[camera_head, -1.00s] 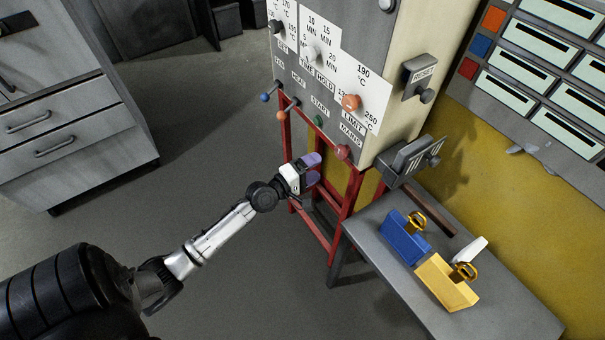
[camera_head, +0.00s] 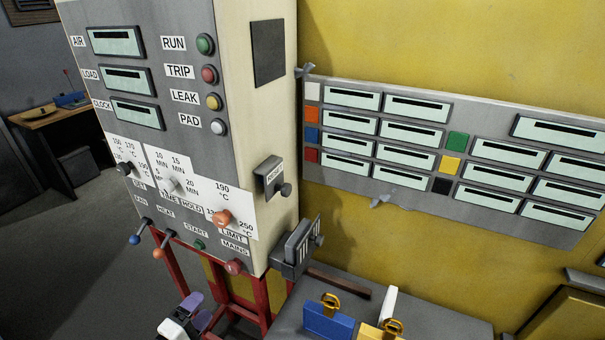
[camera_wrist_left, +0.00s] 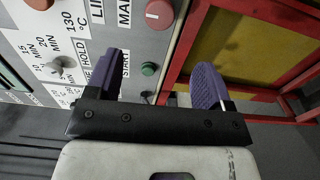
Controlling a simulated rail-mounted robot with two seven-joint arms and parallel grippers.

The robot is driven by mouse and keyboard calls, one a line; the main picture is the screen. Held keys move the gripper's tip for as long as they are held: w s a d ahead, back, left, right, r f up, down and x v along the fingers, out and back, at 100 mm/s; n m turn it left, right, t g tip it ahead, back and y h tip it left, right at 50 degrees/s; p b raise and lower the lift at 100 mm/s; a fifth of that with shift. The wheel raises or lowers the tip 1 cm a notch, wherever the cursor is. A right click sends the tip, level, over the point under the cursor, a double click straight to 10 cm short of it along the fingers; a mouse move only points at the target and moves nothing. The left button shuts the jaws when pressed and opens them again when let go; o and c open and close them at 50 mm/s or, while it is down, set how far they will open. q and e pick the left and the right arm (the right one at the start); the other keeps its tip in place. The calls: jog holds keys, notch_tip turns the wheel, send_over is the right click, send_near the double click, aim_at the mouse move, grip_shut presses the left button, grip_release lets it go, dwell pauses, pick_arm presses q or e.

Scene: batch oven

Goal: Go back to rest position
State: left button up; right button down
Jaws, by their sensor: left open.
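My left gripper (camera_head: 198,312) is at the bottom of the head view, in front of the red stand under the oven control panel (camera_head: 190,215). Its purple fingers are apart and hold nothing. In the left wrist view, the two fingers (camera_wrist_left: 160,85) are spread, with the green START button (camera_wrist_left: 149,69) and the red MAINS button (camera_wrist_left: 159,12) seen beyond them. I cannot tell whether a finger touches the panel. My right gripper is in neither view.
A red frame (camera_head: 262,295) carries the cabinet. A grey bench (camera_head: 291,318) at the lower right holds a blue block (camera_head: 328,322) and a yellow block (camera_head: 372,331) with gold shackles. A slotted board (camera_head: 425,200) hangs on the yellow wall. Floor at left (camera_head: 80,260) is clear.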

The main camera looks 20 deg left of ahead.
pick_arm(q)
jog(key=s+d+f+m+g, duration=0.65)
jog(key=m+g, duration=0.35)
jog(key=m, duration=0.6)
jog(key=s+d+f+m+g+y, duration=0.1)
jog(key=s+d+f+m+g, duration=0.1)
jog(key=s+d, duration=0.5)
jog(key=s+d+f+m+g+y, duration=0.1)
jog(key=s+d+g, duration=0.2)
jog(key=s, duration=0.9)
notch_tip(320, 180, up, 15)
jog(key=p, duration=1.5)
jog(key=shift+w+r+t, duration=0.15)
jog(key=shift+w+t, duration=0.15)
jog(key=shift+w, duration=0.1)
jog(key=shift+d, duration=0.1)
